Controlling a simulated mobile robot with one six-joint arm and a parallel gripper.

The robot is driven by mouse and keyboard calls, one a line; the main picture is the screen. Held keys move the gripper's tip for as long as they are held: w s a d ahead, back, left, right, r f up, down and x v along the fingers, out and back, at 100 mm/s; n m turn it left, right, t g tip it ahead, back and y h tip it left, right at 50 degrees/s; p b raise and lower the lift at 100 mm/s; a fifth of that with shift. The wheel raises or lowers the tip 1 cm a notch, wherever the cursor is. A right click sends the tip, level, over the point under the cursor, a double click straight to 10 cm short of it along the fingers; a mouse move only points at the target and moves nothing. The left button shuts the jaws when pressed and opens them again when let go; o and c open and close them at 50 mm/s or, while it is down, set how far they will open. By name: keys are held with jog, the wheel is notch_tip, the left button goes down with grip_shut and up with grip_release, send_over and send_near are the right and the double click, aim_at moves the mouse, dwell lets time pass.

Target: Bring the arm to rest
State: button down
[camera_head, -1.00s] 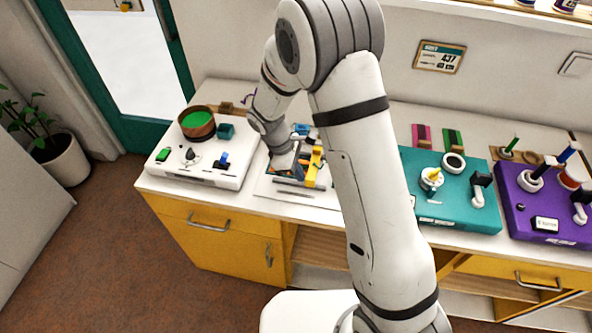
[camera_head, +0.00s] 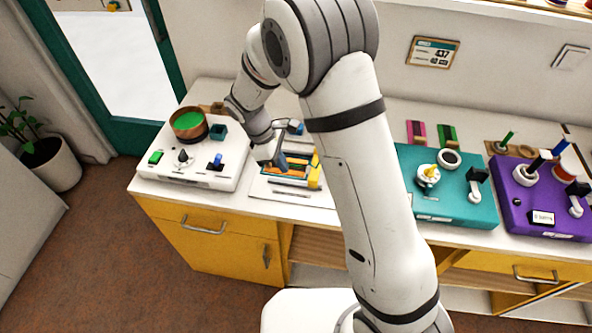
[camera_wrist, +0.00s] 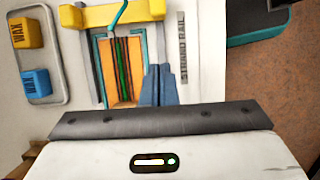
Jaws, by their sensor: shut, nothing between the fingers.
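My gripper (camera_head: 284,164) is at the end of my bent arm, over the left part of the white strand board (camera_head: 262,187). In the wrist view its blue-grey fingers (camera_wrist: 158,72) are together with nothing between them. They appear beside an orange frame (camera_wrist: 106,70) with dark and green strands stretched in it. A yellow block (camera_wrist: 104,14) lies across the frame's end, with a teal hooked piece by it. It also shows in the head view (camera_head: 315,172). How high the fingers are above the board is unclear.
A white board (camera_head: 205,180) with a brown bowl (camera_head: 189,123) stands left. Teal (camera_head: 452,208) and purple (camera_head: 510,208) boards stand right. The wrist view shows a tray (camera_wrist: 52,92) with yellow and blue wax blocks. A wall is behind the counter.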

jog(key=v, duration=0.6)
jog(key=s+d+r+m+y, duration=0.2)
jog(key=s+d+r+m, duration=0.15)
jog(key=d+r, duration=0.35)
jog(key=s+d+r+m+t+y, duration=0.1)
jog(key=s+d+r+m+t, duration=0.1)
jog(key=s+d+m, duration=0.4)
jog(key=s+d+r+m+t+y, duration=0.1)
jog(key=s+d+r+m, duration=0.3)
jog(key=s+d+m, duration=0.2)
jog(key=s+d, duration=0.2)
jog(key=s, duration=0.1)
jog(key=shift+s+d+r+t, duration=0.15)
jog(key=shift+s+r+t, duration=0.1)
jog(key=shift+r+t, duration=0.15)
